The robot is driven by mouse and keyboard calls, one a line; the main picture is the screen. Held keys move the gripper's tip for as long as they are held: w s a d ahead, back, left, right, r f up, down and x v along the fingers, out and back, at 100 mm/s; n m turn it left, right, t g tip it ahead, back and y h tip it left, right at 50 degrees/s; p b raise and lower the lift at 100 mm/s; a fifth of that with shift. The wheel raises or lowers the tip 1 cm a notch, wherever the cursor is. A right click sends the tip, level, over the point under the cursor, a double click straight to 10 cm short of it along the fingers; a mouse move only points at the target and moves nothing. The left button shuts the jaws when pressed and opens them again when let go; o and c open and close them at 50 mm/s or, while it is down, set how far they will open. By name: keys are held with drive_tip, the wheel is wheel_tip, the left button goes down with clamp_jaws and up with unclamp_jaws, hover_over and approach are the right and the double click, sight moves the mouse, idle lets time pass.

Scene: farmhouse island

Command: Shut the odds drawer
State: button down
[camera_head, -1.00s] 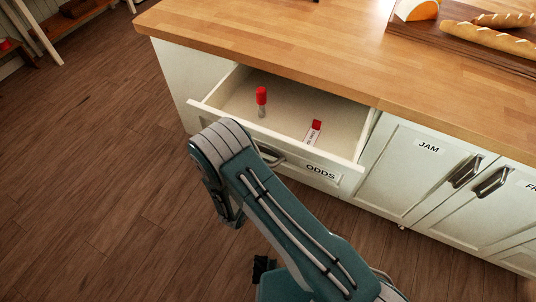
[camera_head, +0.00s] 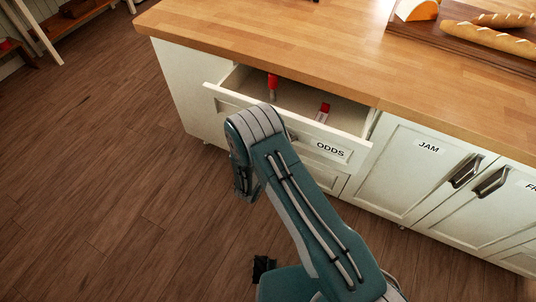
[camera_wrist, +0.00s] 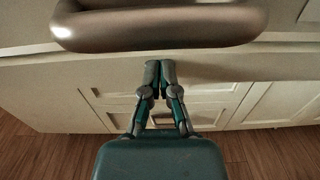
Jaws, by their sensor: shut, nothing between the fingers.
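The odds drawer (camera_head: 345,161), white with an "ODDS" label, is partly open under the wooden counter in the head view. A red-topped bottle (camera_head: 272,86) stands inside, and a small red and white item (camera_head: 322,112) lies inside. The drawer's metal handle (camera_wrist: 160,27) fills the top of the wrist view. My gripper (camera_wrist: 160,66) is shut and empty, with its fingertips just below the handle in the picture, near the drawer front; I cannot tell whether they touch it. In the head view my arm hides the gripper and part of the drawer front.
The wooden counter (camera_head: 320,58) overhangs the drawer. Bread (camera_head: 487,40) lies on a board at the back right. The jam cupboard (camera_head: 412,172) with its protruding handle (camera_head: 466,170) is to the right. The floor (camera_head: 100,170) on the left is clear.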

sight(298, 106)
drive_tip(key=shift+x, duration=8.35)
drive_tip(key=shift+d, duration=0.1)
drive_tip(key=shift+x, duration=1.45)
drive_tip(key=shift+v, duration=4.6)
